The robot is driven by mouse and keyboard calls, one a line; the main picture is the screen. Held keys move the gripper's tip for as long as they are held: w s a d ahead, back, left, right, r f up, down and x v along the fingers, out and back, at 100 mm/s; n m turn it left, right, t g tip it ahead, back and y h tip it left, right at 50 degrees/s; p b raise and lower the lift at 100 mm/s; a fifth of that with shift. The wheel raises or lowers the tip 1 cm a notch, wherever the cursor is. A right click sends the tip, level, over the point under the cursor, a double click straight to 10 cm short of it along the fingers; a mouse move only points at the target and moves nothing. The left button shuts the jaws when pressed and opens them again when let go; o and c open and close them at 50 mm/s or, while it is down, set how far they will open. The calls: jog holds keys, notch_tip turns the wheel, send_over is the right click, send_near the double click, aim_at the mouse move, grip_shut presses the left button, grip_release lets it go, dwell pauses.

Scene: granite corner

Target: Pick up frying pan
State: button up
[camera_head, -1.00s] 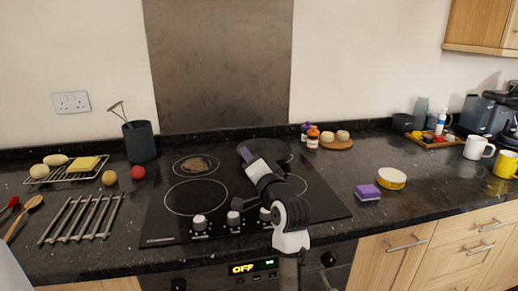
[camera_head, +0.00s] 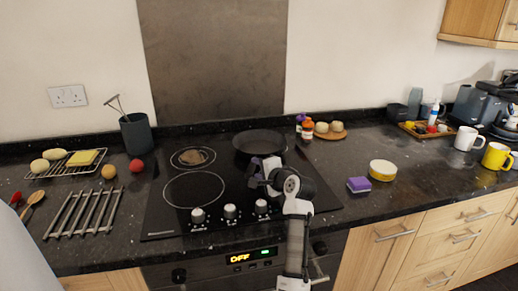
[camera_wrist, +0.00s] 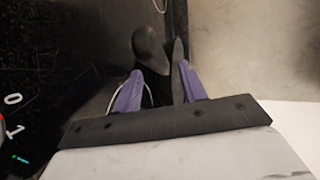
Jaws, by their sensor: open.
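The frying pan (camera_head: 260,142) is black and round and sits on the back right of the black hob (camera_head: 165,222). My gripper (camera_head: 257,166) is just in front of the pan, low over the hob. Its handle cannot be made out in the head view, where my gripper and wrist cover that area. In the wrist view my gripper (camera_wrist: 160,82) shows two purple fingers spread apart. A dark rounded shape stands between and beyond them; it may be part of the pan or its handle. I cannot tell whether the fingers touch it.
A brown round item (camera_head: 195,156) lies on the back left burner. Sauce bottles (camera_head: 307,128) and a board with buns (camera_head: 330,135) stand right of the pan. A utensil pot (camera_head: 136,134) stands left.

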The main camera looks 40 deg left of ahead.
aim_at(253, 164)
jog(key=shift+w+p+x, duration=0.2)
jog(key=shift+p+x, duration=0.7)
jog(key=shift+x, duration=1.55)
jog(key=shift+r, duration=0.15)
jog(key=shift+d, duration=0.1)
grip_shut()
jog(key=shift+r, duration=0.15)
